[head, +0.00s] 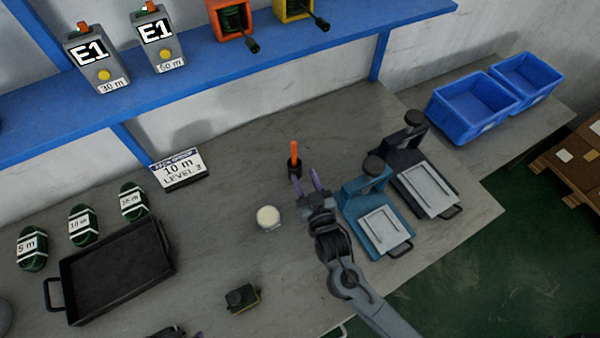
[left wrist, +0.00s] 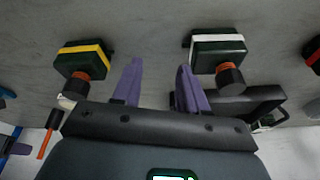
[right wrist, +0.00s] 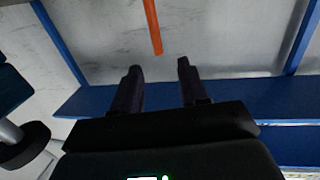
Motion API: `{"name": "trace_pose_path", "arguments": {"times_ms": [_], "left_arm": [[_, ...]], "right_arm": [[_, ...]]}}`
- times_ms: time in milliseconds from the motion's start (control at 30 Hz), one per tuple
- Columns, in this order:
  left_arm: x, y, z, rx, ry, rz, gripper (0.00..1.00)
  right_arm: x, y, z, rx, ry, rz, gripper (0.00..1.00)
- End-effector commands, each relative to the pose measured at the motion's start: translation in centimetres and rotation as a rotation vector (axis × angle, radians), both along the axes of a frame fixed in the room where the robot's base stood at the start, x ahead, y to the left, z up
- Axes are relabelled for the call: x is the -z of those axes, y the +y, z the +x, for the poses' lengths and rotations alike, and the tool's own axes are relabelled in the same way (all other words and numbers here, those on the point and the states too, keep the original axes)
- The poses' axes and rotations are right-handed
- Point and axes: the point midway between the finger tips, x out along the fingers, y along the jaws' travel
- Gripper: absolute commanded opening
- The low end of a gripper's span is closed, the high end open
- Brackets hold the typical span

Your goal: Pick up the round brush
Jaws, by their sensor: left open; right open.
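The round brush (head: 294,160) stands upright on the grey bench in the head view, with an orange handle over a dark lower part. Its orange handle (right wrist: 153,26) shows at the top of the right wrist view, above the gap between the fingers. My right gripper (head: 306,181) is open with purple fingers just in front of the brush, with nothing between them. My left gripper (left wrist: 158,82) is open and empty in the left wrist view. It is largely cut off by the lower edge of the head view.
A teal press (head: 370,205) and a dark press (head: 425,180) stand right of my right gripper. A round white-topped pot (head: 268,217) is to its left. A black tray (head: 115,270) lies farther left. A small dark block (head: 242,298) is near the front. A blue shelf (head: 270,50) runs behind.

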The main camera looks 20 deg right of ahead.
Motion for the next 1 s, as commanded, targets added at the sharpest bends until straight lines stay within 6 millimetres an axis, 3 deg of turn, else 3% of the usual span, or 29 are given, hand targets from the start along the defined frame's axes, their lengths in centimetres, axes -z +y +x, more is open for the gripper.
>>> {"name": "trace_pose_path", "arguments": {"times_ms": [33, 200, 600, 867, 1000], "left_arm": [[1.7, -0.1, 0.0, 0.0, 0.0, -0.002, 0.43], [2.9, -0.4, 0.0, -0.003, 0.001, -0.011, 0.43], [3.6, -0.2, 0.0, -0.001, -0.002, -0.006, 0.43], [3.9, 0.0, 0.0, 0.003, -0.002, 0.002, 0.43], [4.3, 0.1, 0.0, 0.004, -0.002, 0.003, 0.43]], "right_arm": [[1.1, 0.1, 0.4, -0.001, -0.012, 0.002, 0.43], [1.3, 0.1, 1.3, -0.001, -0.033, 0.003, 0.43], [1.1, -0.3, 6.0, -0.002, -0.037, 0.003, 0.43], [1.1, -0.5, 7.4, -0.001, -0.037, 0.003, 0.43], [1.1, -0.9, 9.1, -0.001, -0.038, 0.002, 0.43]]}}
